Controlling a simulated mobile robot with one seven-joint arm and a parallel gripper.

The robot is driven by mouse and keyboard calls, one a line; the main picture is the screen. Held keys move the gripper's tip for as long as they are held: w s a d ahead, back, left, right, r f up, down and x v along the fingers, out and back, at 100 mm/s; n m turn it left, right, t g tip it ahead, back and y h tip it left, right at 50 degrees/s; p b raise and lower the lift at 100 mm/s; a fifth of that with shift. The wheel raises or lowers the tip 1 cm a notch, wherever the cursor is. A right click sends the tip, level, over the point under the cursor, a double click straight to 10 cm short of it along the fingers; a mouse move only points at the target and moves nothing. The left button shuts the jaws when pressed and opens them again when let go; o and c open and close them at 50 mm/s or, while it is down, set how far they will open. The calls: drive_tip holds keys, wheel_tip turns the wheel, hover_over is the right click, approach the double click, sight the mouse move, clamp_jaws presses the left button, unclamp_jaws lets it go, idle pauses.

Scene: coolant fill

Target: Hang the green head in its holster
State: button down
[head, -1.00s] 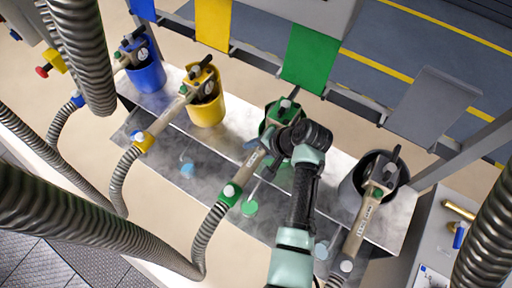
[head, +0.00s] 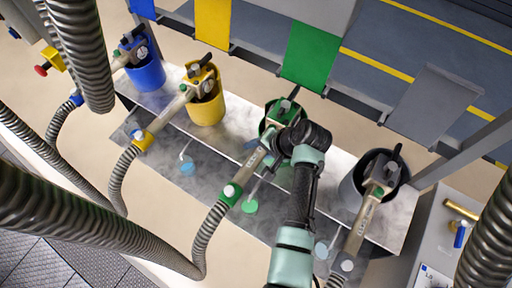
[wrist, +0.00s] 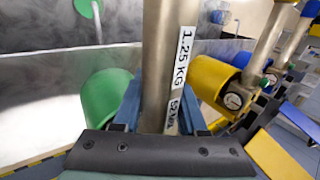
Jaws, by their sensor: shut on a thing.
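The green head (head: 257,162) is a grey metal tube with a green valve body and dark lever at its upper end and a green collar at its hose end. My gripper (head: 274,146) is shut on its tube, which also fills the middle of the wrist view (wrist: 168,60) with a "1.25 KG" label. The green holster (head: 263,127) is a round cup under the valve end, mostly covered by the head and my wrist. In the wrist view the cup (wrist: 104,104) shows left of the tube. I cannot tell whether the nozzle is inside it.
Blue (head: 148,75) and yellow (head: 207,108) holsters, each with a head, stand to the left; a grey holster (head: 350,192) with its head stands to the right. Corrugated hoses cross the left and lower foreground. A green panel (head: 311,55) hangs behind the green holster.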

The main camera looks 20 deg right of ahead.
drive_tip(key=shift+f+b, duration=0.95)
drive_tip(key=shift+f, duration=0.4)
drive_tip(key=shift+c, duration=1.9)
unclamp_jaws()
drive_tip(key=b+v, duration=0.2)
drive_tip(key=v, duration=1.1)
drive_tip(key=shift+w, duration=0.1)
